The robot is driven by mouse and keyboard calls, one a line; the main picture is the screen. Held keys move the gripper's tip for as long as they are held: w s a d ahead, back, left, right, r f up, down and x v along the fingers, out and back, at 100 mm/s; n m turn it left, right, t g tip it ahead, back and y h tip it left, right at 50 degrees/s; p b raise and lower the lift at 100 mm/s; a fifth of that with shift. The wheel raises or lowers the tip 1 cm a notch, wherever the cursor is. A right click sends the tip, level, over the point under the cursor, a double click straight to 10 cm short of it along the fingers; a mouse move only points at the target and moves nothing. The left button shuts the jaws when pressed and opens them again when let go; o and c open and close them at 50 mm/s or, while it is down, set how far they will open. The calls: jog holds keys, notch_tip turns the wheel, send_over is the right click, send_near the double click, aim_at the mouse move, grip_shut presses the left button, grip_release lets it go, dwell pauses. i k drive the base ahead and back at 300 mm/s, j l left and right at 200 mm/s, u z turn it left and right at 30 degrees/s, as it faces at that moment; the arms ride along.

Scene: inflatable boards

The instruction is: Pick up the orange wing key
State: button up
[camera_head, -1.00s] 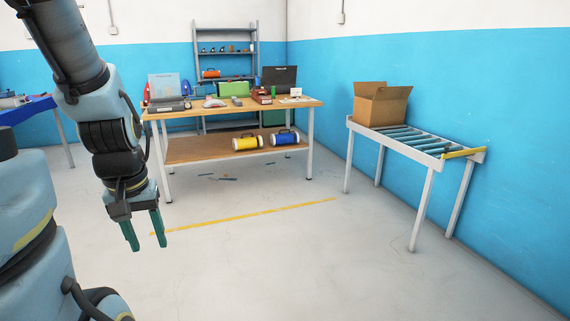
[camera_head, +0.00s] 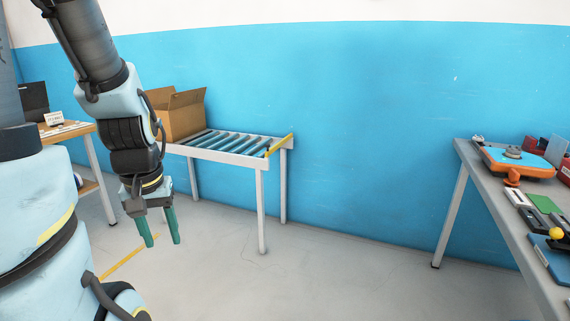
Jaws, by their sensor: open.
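My gripper (camera_head: 162,240) hangs open and empty at the left, its two green fingers pointing down over the floor. A grey table (camera_head: 480,190) stands at the right edge. On it is an orange and blue board-like item (camera_head: 525,163) with a grey round part on top. A small orange piece (camera_head: 513,176) shows at its near side; it is too small to tell whether this is the orange wing key. My gripper is far from this table, with open floor between.
A roller conveyor (camera_head: 225,155) with an open cardboard box (camera_head: 180,115) stands against the blue wall. A wooden workbench (camera_head: 70,133) is at the far left. The grey table also holds a green item (camera_head: 543,204) and a yellow ball (camera_head: 556,233). The middle floor is clear.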

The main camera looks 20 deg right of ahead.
aim_at(514, 176)
jog(key=i+l+z, duration=0.25)
jog(key=i+z, duration=0.7)
jog(key=i, duration=0.15)
jog(key=i+j+z, duration=0.15)
jog(key=i+z, duration=0.3)
jog(key=i, duration=0.15)
jog(key=i+l+z, duration=0.35)
jog(key=i+z, duration=0.35)
jog(key=i+l+z, duration=0.15)
jog(key=i+l, duration=0.25)
